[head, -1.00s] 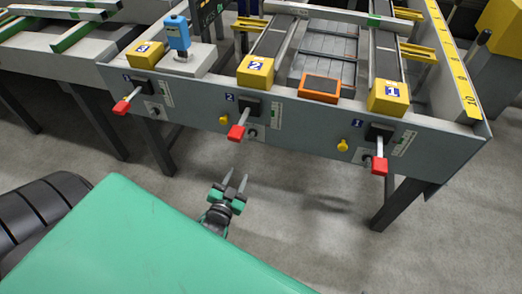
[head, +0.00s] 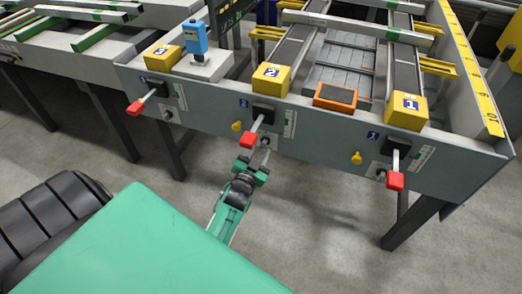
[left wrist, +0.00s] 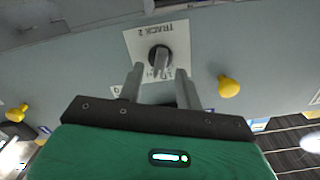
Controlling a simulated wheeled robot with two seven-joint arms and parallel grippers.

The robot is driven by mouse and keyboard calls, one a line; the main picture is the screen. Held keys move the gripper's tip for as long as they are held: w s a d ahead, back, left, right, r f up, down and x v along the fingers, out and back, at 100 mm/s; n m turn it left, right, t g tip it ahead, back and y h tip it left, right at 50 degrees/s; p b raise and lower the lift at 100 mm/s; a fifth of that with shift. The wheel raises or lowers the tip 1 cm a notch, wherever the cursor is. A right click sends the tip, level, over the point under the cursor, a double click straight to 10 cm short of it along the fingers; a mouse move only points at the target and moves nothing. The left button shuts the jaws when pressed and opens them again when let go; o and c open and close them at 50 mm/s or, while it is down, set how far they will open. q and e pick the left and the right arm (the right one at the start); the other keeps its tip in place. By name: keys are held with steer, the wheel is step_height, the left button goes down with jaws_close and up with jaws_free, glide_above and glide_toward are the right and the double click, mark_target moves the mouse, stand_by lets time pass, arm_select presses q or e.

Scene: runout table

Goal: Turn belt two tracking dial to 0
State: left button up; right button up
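The belt two tracking dial (head: 267,141) is a small dark knob on the grey front panel, below the station 2 lever. In the left wrist view the dial (left wrist: 160,58) sits on a white plate lettered TRACK 2, seen upside down, with a lighter bar across it. My left gripper (head: 261,158) is just in front of and below the dial. Its fingers (left wrist: 160,78) are apart, one on each side of the dial's line, with no contact visible. The dial's scale marks are partly hidden and too small to read. My right gripper is out of view.
A red-tipped lever (head: 249,141) hangs close beside the dial. A yellow knob (head: 237,126) is left of it. Other red-tipped levers stand at stations 3 (head: 135,108) and 1 (head: 394,180).

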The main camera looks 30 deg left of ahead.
arm_select(q)
steer(key=shift+x, duration=0.85)
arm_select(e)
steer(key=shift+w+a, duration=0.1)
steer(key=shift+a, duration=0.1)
arm_select(q)
jaws_close()
steer(key=n+p, duration=0.3)
steer(key=shift+r, duration=0.15)
steer(key=shift+n, duration=0.5)
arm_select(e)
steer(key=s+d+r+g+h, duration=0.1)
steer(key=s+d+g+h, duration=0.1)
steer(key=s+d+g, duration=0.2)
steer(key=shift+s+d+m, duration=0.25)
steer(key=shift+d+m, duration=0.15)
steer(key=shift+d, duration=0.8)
